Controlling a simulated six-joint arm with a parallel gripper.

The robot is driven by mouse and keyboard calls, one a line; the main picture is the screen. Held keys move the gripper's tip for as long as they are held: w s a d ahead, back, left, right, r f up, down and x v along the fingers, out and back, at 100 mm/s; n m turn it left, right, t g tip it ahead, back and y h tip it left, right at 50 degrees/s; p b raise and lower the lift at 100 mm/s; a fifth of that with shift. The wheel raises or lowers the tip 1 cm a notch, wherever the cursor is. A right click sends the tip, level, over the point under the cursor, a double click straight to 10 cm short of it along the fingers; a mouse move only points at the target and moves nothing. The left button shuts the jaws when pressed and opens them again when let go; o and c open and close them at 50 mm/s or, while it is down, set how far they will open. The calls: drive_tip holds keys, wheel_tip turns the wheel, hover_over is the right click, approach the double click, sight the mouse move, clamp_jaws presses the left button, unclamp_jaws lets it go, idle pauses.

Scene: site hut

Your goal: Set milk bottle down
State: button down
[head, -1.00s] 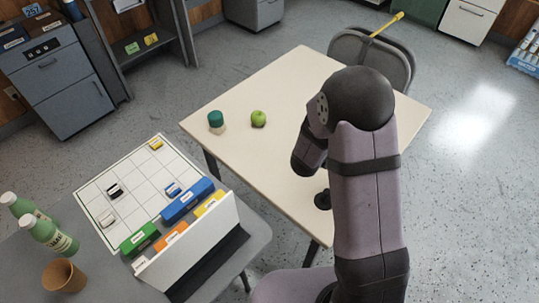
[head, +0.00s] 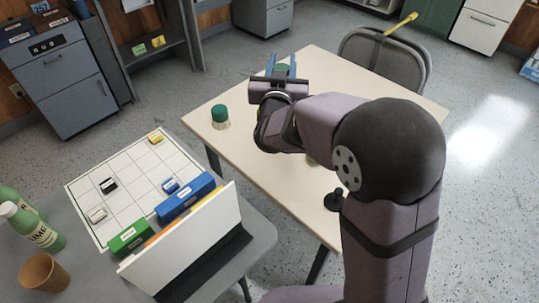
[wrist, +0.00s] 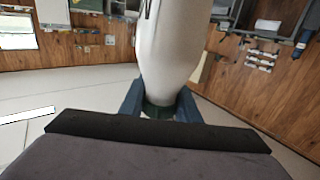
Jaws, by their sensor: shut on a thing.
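My gripper (head: 281,66) is above the far left part of the cream table (head: 340,95). Its blue fingers are shut on the milk bottle. In the wrist view the bottle's white body (wrist: 170,50) extends upward from the fingers, with a dark green part (wrist: 158,110) between them. In the head view only a green part (head: 282,68) shows between the fingers; the rest is hidden by my gripper. I cannot tell whether the bottle touches the table.
A green-topped pale object (head: 220,116) stands at the table's left edge. A small yellow-green thing (head: 312,160) is mostly hidden by my arm. A grey chair (head: 385,60) stands behind. The table's right part looks clear.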

drive_tip(key=a+f+n+y, duration=0.1)
drive_tip(key=a+f+y, duration=0.1)
drive_tip(key=f, duration=1.1)
drive_tip(key=shift+w+a, duration=0.35)
drive_tip(key=shift+a, duration=0.3)
drive_tip(key=shift+f, duration=0.2)
drive_tip(key=c, duration=1.3)
unclamp_jaws()
drive_tip(key=shift+c, duration=0.2)
drive_tip(key=shift+r, duration=0.15)
drive_tip(key=s+b, duration=0.1)
drive_tip(key=s, duration=1.1)
drive_tip(key=shift+b, duration=0.35)
